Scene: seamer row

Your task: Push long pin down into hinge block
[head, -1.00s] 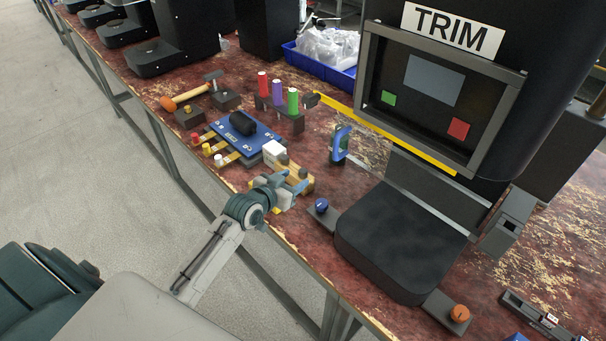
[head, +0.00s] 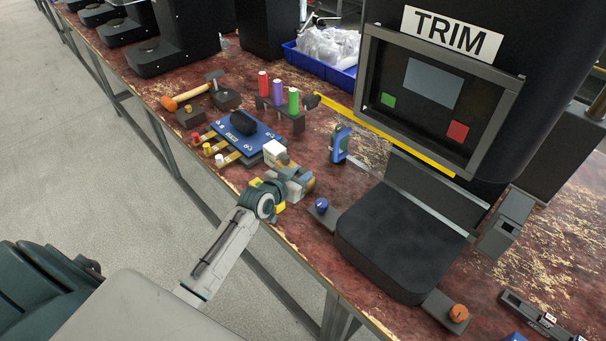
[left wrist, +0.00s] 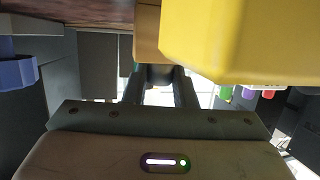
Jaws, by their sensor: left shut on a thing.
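The hinge block appears to be the tan block (head: 309,185) at the bench's front edge, mostly hidden behind my left gripper (head: 298,178). In the left wrist view, the tan block (left wrist: 147,38) is just beyond the fingertips. My left gripper (left wrist: 161,82) is shut on a dark rounded piece (left wrist: 160,72) at that block, which looks like the head of the long pin. The pin's shaft and how deep it sits are hidden. My right gripper is not in view.
A yellow part (left wrist: 240,40) fills much of the left wrist view.

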